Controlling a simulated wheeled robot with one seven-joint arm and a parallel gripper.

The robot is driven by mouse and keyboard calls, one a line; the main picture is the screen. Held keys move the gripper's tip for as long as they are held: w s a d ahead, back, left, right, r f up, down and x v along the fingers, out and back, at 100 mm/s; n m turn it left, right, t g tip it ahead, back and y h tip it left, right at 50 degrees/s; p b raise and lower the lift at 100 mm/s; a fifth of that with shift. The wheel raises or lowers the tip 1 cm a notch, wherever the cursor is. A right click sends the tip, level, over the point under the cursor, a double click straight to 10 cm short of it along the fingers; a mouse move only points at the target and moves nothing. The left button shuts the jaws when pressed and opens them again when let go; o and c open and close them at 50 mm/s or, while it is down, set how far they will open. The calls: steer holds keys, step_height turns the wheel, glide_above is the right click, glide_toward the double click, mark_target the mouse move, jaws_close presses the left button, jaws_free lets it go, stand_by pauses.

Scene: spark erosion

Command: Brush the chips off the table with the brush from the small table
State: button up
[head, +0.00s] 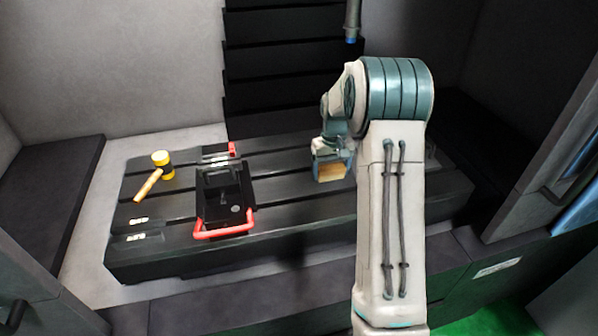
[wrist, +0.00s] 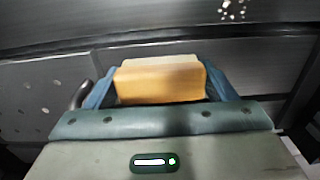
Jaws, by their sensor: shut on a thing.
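My gripper (head: 331,158) is over the right half of the dark slotted table (head: 290,215). It is shut on the brush, a light wooden block (head: 330,173). In the wrist view the brush (wrist: 160,82) sits between my two blue fingers; its bristles are hidden. I cannot tell whether it touches the table. Pale chips (wrist: 234,10) lie on a dark surface at the wrist view's top right. Fainter specks show at its left. My arm hides part of the table's right side in the head view.
A black vise (head: 225,190) with a red handle (head: 224,231) stands left of my gripper. A yellow mallet (head: 155,174) lies at the table's left. A hanging nozzle (head: 352,25) is above the back. Grey walls enclose the left and back; a door panel (head: 548,140) stands right.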

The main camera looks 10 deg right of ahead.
steer(key=shift+r+p, duration=1.15)
steer(key=shift+r, duration=1.1)
